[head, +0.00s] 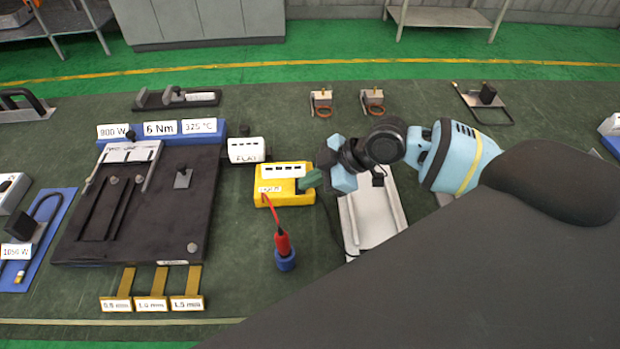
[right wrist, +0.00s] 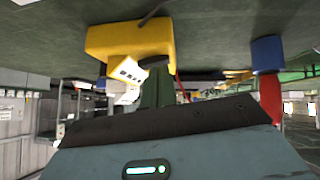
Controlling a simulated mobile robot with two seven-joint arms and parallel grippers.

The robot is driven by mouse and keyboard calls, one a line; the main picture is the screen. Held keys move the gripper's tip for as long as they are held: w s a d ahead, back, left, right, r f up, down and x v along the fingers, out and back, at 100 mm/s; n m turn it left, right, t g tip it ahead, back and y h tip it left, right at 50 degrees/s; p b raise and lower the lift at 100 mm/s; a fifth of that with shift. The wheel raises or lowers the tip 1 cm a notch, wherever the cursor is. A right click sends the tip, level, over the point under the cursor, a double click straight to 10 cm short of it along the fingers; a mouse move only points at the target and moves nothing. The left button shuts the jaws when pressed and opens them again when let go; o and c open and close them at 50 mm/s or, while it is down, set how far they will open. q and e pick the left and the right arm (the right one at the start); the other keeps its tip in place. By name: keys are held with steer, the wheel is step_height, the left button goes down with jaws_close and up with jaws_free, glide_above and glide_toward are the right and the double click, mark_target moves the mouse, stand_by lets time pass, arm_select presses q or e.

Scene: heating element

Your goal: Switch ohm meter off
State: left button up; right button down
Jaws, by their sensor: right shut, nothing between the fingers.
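The yellow ohm meter (head: 268,197) lies on the dark green table top near the middle of the head view. It has a white label and a white display strip, and a red lead runs from it. My right gripper (head: 310,181) is shut and empty, with its green fingers at the meter's right side. In the right wrist view the meter (right wrist: 112,38) is above the green fingers (right wrist: 157,88). A dark piece lies at their tips; I cannot tell whether they touch the meter. The meter's switch is not clearly visible. My left gripper is out of view.
A red probe (head: 282,243) stands in a blue holder (head: 286,261) in front of the meter. A white labelled box (head: 246,150) is behind its left side. A black fixture plate (head: 140,220) fills the left, and a light metal tray (head: 372,215) lies right of the meter.

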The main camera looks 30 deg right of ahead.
steer(key=r+p, duration=0.2)
steer(key=r, duration=0.1)
steer(key=s+r, duration=0.1)
steer(key=r, duration=0.1)
steer(key=shift+r+p, duration=0.1)
steer(key=shift+p, duration=0.3)
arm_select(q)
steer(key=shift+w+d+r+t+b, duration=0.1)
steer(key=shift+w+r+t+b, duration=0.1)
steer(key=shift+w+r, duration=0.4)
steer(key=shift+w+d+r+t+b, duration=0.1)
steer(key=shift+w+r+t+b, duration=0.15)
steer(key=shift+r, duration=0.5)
arm_select(e)
steer(key=v, duration=0.8)
steer(key=shift+s+d, duration=0.35)
steer(key=shift+s, duration=0.05)
